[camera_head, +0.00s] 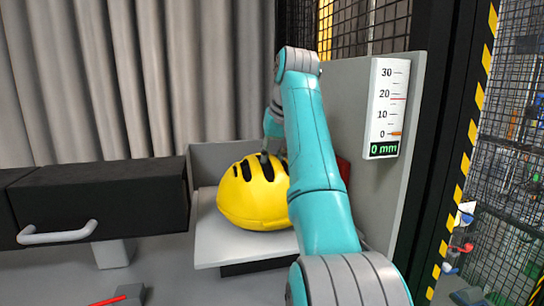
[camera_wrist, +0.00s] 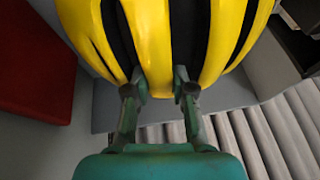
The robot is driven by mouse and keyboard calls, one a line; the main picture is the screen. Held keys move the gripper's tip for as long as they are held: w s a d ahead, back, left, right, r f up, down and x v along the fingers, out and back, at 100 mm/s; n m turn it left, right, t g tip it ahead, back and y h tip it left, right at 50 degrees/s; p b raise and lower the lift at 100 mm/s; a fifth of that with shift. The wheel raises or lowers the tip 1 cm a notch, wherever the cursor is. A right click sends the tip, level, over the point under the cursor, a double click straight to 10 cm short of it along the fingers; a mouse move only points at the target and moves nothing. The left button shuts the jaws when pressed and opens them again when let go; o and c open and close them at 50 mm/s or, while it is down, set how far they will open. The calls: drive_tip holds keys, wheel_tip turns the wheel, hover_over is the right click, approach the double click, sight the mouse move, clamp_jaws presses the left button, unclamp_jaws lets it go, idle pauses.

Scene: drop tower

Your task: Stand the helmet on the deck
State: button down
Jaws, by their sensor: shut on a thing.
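The yellow helmet (camera_head: 252,200) with black vent slots is at the light grey deck (camera_head: 217,248), right way up with its dome on top. I cannot tell for sure whether its rim touches the deck. My gripper (camera_wrist: 159,88) is shut on the rib of the helmet (camera_wrist: 155,40) between two dark vents, as the wrist view shows. In the head view my arm hides the right part of the helmet, and the fingertips are mostly hidden.
A gauge (camera_head: 383,108) on the grey side panel (camera_head: 345,90) reads 0 mm. A red block (camera_wrist: 37,62) stands beside the helmet. A black drawer unit with a grey handle (camera_head: 57,233) is at left. A yellow-black striped post (camera_head: 470,130) is at right.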

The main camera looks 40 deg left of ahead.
drive_tip(key=c, duration=0.9)
unclamp_jaws()
drive_tip(key=shift+r, duration=0.15)
drive_tip(key=v, duration=0.7)
drive_tip(key=shift+d+r, duration=0.1)
drive_tip(key=shift+s, duration=0.1)
